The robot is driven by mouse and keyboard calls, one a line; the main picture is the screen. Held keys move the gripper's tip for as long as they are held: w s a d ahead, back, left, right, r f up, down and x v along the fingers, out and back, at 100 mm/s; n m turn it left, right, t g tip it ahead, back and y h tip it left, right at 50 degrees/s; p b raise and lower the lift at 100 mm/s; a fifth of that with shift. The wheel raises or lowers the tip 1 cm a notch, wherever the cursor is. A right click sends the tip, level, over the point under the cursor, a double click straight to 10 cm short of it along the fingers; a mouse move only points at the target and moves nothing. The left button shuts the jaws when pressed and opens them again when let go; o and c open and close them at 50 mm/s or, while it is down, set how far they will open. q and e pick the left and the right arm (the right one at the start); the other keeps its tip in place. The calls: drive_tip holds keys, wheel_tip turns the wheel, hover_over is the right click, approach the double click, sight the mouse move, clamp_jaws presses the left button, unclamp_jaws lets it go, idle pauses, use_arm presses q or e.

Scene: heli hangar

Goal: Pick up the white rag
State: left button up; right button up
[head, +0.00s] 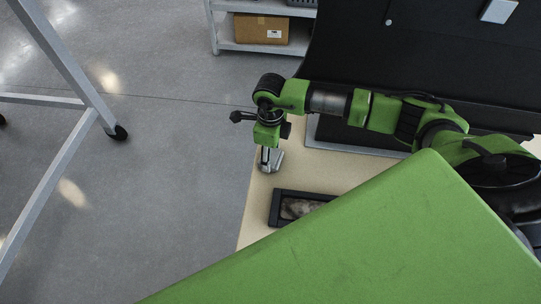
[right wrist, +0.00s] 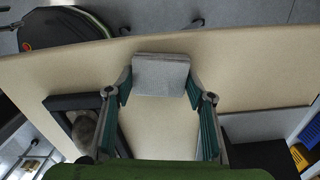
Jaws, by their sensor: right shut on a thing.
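The white rag (right wrist: 162,75) looks like a pale grey, folded rectangular pad in the right wrist view. It sits between the two fingers of my right gripper (head: 267,158), which is shut on it at its left and right sides. In the head view the gripper points down over the left edge of the beige table, and a small pale part of the rag (head: 278,160) shows beside the fingers. I cannot tell whether the rag touches the table. My left gripper is not in view.
A dark-rimmed tray (head: 275,208) with something grey and mottled in it lies on the table (head: 258,190) near the gripper. A grey-framed black panel (head: 350,149) is behind. A wheeled metal frame (head: 90,100) and a shelf with a cardboard box (head: 261,29) stand on the floor.

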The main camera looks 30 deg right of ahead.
drive_tip(key=shift+r, duration=0.1)
drive_tip(key=shift+w+r, duration=0.1)
drive_tip(key=shift+r, duration=0.1)
wheel_tip(320, 180, up, 2)
drive_tip(key=shift+r+b, duration=0.1)
drive_tip(key=shift+b, duration=0.6)
drive_tip(key=s+d+r+b, duration=0.3)
drive_tip(key=s+d+r, duration=0.5)
drive_tip(key=s+r, duration=0.2)
drive_tip(key=shift+s, duration=0.85)
drive_tip(key=shift+o, duration=0.4)
drive_tip(key=shift+w+r, duration=0.1)
drive_tip(key=shift+w, duration=0.05)
